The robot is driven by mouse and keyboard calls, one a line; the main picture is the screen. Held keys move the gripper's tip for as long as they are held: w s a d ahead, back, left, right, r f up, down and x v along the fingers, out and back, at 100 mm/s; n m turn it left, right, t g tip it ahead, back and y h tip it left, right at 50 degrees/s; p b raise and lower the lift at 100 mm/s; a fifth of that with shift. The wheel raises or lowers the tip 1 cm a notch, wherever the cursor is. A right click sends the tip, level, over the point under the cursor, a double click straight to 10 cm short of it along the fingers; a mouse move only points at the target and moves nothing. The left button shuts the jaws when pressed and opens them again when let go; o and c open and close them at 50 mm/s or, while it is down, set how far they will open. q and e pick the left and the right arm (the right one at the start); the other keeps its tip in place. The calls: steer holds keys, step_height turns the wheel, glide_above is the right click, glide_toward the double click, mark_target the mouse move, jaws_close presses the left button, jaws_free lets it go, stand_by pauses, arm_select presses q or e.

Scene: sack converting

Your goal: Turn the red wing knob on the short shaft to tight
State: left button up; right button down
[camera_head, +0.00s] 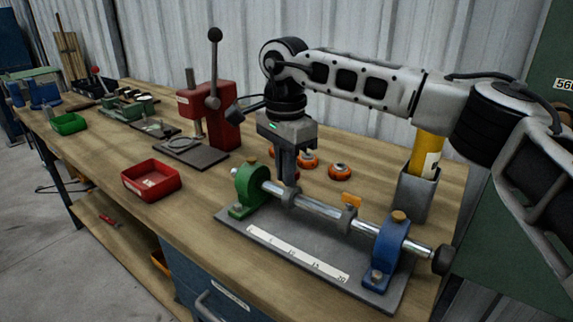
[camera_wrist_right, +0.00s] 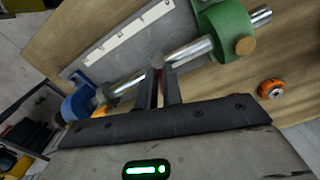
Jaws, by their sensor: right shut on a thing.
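A steel shaft (camera_head: 318,207) runs between a green bracket (camera_head: 250,188) and a blue bracket (camera_head: 389,250) on a grey plate with a white scale. My right gripper (camera_head: 289,183) points down at a grey collar on the shaft, near the green bracket. Its fingers are shut there. In the right wrist view a small reddish bit of the red wing knob (camera_wrist_right: 158,61) shows between the fingertips (camera_wrist_right: 160,76); the rest is hidden by the fingers. An orange wing knob (camera_head: 351,200) stands on another collar nearer the blue bracket. My left gripper is not in view.
Several orange round parts (camera_head: 339,171) lie behind the shaft. A grey holder (camera_head: 415,194) with a yellow tube stands at the right. A red press (camera_head: 213,115) and a red tray (camera_head: 151,181) are to the left. Bare bench lies between tray and fixture.

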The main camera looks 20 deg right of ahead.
steer(key=m, duration=0.2)
steer(key=m+p, duration=0.1)
steer(key=shift+w+m, duration=0.3)
steer(key=shift+m, duration=0.1)
steer(key=m, duration=0.3)
steer(key=shift+w+m+p, duration=0.2)
steer(key=shift+m+p, duration=0.1)
steer(key=shift+p, duration=0.1)
steer(key=m, duration=0.3)
steer(key=shift+w+d+m+p, duration=0.1)
steer(key=shift+w+m+p, duration=0.15)
steer(key=shift+m+p, duration=0.05)
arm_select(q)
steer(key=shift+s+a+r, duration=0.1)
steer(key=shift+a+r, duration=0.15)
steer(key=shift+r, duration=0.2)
arm_select(e)
steer(key=shift+w+d+m, duration=0.15)
steer(key=shift+m, duration=1.65)
steer(key=c, duration=1.5)
jaws_free()
steer(key=shift+c, duration=0.2)
